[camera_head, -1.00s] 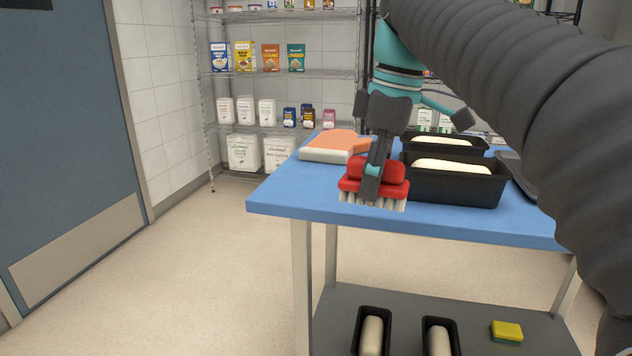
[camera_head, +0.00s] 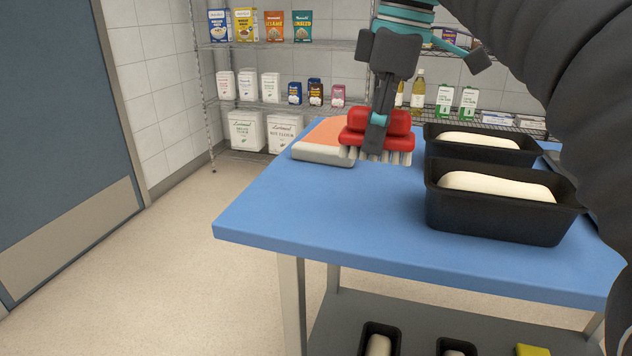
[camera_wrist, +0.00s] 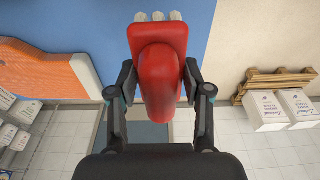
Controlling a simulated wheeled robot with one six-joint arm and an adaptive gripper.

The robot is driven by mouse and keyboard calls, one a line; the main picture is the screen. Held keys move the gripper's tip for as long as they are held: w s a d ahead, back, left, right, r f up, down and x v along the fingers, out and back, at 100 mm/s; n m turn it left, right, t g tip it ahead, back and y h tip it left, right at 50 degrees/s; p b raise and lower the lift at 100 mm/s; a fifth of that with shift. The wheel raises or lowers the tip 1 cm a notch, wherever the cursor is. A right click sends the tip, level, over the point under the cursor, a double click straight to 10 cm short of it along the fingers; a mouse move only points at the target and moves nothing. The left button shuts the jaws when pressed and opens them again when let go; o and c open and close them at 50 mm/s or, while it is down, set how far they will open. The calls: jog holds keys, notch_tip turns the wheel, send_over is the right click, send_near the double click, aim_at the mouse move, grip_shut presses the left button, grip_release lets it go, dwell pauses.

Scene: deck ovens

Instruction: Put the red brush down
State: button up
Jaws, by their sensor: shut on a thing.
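The red brush (camera_head: 396,127) has a red body and pale bristles that point down. My gripper (camera_head: 378,128) is shut on it. In the head view the brush is over the blue table top (camera_head: 330,215), left of the black loaf tins; I cannot tell whether the bristles touch the table. In the wrist view the brush (camera_wrist: 160,75) sits between the two fingers of my gripper (camera_wrist: 158,85), with its bristles toward the top of the picture.
An orange and grey block (camera_head: 322,152) lies close behind and left of the brush. A near black tin (camera_head: 490,221) and a far one (camera_head: 515,154) hold pale dough on the right. The table's front left area is clear. A lower shelf (camera_head: 345,318) holds more tins.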

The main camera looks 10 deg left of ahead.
jog(key=a+f, duration=0.2)
jog(key=a, duration=0.1)
jog(key=w+a+f, duration=0.1)
jog(key=a, duration=0.2)
jog(key=a+f, duration=0.2)
jog(key=a, duration=0.1)
jog(key=shift+w+a+f, duration=0.15)
jog(key=shift+w+f, duration=0.2)
jog(key=shift+f+b, duration=0.75)
jog(key=shift+f, duration=1.25)
jog(key=shift+f, duration=0.15)
jog(key=o, duration=1.3)
jog(key=shift+o, duration=0.2)
notch_tip(320, 180, up, 12)
jog(key=d+p, duration=0.1)
jog(key=p, duration=0.1)
jog(key=shift+d, duration=0.35)
